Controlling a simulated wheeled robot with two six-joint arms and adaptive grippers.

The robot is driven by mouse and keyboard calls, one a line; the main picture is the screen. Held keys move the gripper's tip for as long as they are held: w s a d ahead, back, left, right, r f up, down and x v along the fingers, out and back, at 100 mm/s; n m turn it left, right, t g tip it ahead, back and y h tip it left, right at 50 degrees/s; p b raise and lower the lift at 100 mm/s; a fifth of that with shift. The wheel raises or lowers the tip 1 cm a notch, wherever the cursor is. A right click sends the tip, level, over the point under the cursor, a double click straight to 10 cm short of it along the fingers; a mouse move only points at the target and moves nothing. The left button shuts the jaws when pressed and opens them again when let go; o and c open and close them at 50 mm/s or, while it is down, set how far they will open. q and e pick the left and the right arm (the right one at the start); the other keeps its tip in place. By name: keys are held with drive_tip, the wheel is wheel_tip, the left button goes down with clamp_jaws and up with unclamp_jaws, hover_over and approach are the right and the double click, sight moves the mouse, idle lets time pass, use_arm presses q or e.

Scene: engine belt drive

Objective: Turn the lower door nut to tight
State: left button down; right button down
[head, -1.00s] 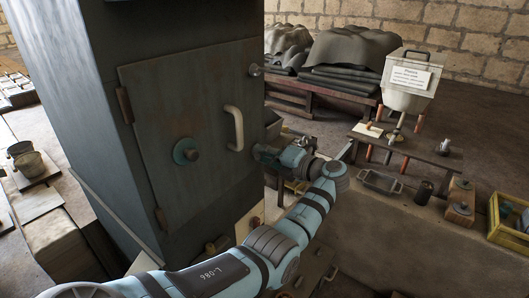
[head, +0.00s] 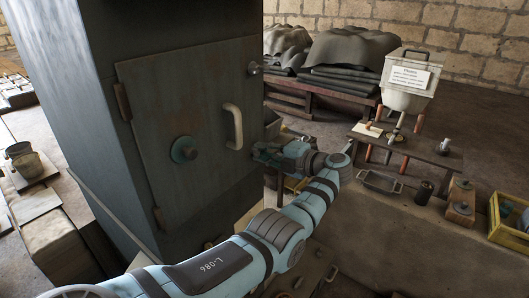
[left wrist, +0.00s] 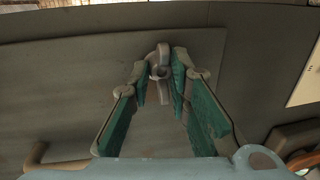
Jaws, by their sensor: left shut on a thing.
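The grey metal door (head: 205,95) is closed on the tall dark cabinet. My left gripper (head: 258,150) is at the door's right edge, below the upper door nut (head: 254,69). In the left wrist view my left gripper (left wrist: 161,80) has its two green-padded fingers on either side of the lower door nut (left wrist: 162,58), a grey winged piece, and is shut on it. One wing points up and one down toward the palm. In the head view the gripper hides this nut. My right gripper is not in view.
The pale door handle (head: 234,127) stands out just left of my gripper; it also shows in the left wrist view (left wrist: 38,158). A round green-rimmed knob (head: 184,149) sits mid-door. A low table (head: 410,148) and yellow crate (head: 508,215) stand at right.

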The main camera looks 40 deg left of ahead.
use_arm(q)
drive_tip(key=shift+r, duration=0.1)
drive_tip(key=c, duration=1.5)
unclamp_jaws()
drive_tip(key=shift+w, duration=0.1)
drive_tip(key=shift+o, duration=0.2)
drive_tip(key=d+r, duration=0.2)
drive_tip(key=d, duration=0.9)
drive_tip(key=shift+d, duration=0.4)
